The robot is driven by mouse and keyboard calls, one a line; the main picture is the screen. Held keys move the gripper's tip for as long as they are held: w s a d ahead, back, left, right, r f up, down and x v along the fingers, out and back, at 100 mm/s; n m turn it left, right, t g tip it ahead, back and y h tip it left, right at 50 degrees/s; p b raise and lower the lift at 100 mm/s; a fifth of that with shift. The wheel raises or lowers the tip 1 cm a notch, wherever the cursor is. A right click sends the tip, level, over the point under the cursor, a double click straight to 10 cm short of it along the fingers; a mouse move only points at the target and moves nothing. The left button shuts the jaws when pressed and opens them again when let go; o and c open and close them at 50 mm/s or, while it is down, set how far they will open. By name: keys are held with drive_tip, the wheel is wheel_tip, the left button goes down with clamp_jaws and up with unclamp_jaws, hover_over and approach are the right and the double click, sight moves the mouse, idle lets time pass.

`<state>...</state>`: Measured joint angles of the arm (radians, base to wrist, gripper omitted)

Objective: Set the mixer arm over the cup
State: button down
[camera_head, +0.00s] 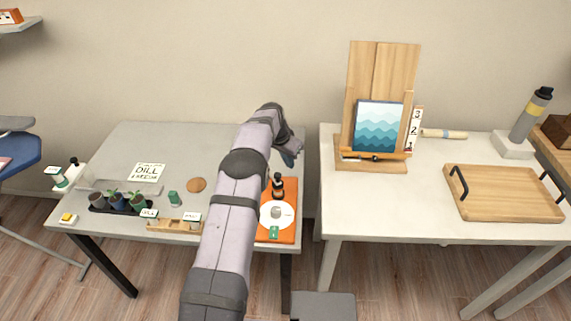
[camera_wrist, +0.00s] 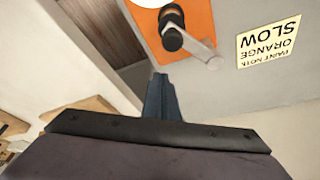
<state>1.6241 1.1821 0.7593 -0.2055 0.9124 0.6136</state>
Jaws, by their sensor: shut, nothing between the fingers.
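The orange board (camera_head: 290,188) lies at the right end of the left table. In the head view, my arm hides the mixer arm. My gripper (camera_wrist: 162,80) is shut and empty, apart from the post, behind it in the head view.
A paper note reading ORANGE SLOW (camera_wrist: 269,42) lies beside the board. Potted plants in a tray (camera_head: 100,208) and a wooden rack (camera_head: 168,226) stand left of my arm. The right table holds an easel (camera_head: 371,167) and a wooden tray (camera_head: 505,190); a gap separates the tables.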

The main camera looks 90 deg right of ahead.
drive_tip(key=b+v, duration=0.3)
drive_tip(key=v, duration=0.7)
drive_tip(key=shift+d, duration=0.15)
